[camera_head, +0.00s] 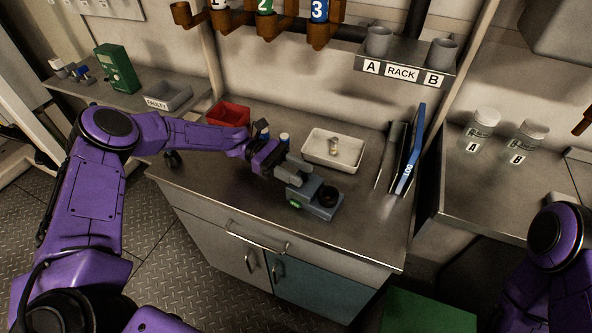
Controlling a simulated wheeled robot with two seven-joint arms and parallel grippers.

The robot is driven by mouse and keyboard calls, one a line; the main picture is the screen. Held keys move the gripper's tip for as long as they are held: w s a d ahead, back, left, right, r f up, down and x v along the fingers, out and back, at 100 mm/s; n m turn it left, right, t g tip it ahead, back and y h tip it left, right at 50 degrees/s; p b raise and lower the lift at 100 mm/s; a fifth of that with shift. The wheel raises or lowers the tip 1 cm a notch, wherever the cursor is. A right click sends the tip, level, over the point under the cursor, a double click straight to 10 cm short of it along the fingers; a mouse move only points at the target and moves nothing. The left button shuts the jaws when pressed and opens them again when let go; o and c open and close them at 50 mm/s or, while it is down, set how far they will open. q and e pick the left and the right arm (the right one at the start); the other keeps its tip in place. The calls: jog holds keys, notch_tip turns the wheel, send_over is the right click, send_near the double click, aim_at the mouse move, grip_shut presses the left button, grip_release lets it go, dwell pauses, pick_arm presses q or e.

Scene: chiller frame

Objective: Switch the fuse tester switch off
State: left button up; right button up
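The fuse tester appears to be the small grey-blue box (318,208) on the metal counter. It has a round black part on top at its right and a green patch, seemingly lit, on its front left. My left gripper (297,174) reaches in from the left and is at the box's back left, over or against its top. Whether it touches cannot be told. The gripper hides that part of the box, and I cannot make out the switch. The gap between its fingers is not clear. My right gripper is out of view; only part of my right arm shows at lower right.
A white tray (311,157) with a small item stands behind the box. A red bin (236,112) and small cylinders are behind my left arm. A blue LOG binder (411,155) stands at right, below the A/B rack (403,74). The counter's front right is clear.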

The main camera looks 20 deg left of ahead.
pick_arm(q)
jog(key=b+v, duration=0.3)
jog(key=v, duration=0.7)
jog(key=shift+f+b, duration=0.2)
jog(key=shift+b, duration=0.2)
jog(key=shift+a+r, duration=0.15)
jog(key=shift+a, duration=0.1)
